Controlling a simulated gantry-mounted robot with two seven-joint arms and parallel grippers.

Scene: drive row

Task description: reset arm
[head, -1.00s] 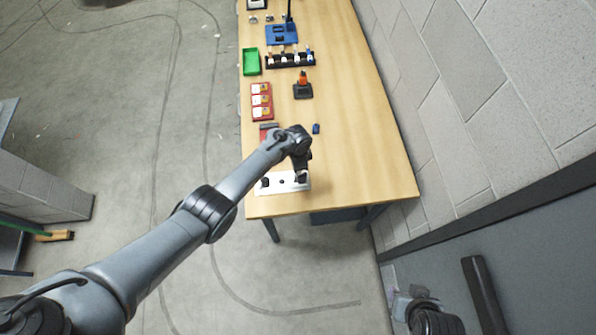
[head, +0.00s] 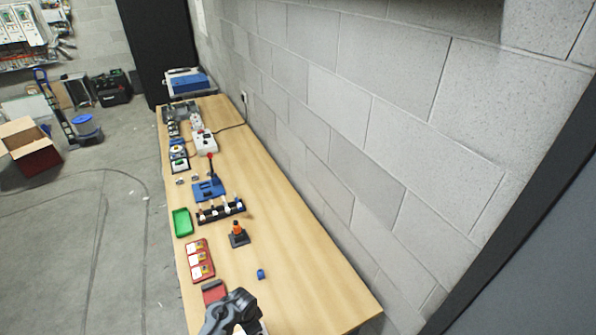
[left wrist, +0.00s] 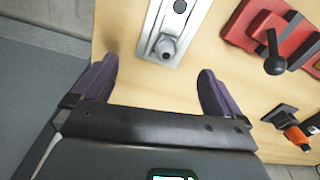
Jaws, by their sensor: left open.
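My left gripper (left wrist: 158,66) is open in the left wrist view, with its two dark fingers spread wide and nothing between them. A silver plate (left wrist: 152,32) with a grey knob (left wrist: 166,46) lies on the table just beyond the fingertips, apart from them. In the head view my left wrist (head: 232,310) shows at the bottom edge, over the near end of the table; its fingers are hidden there. My right gripper is not in view.
The wooden table (head: 300,285) runs along a block wall. A red device (head: 214,291), a red tray (head: 199,260), an orange part on a black stand (head: 238,234), a small blue piece (head: 261,274) and a green bin (head: 182,222) stand near my left wrist.

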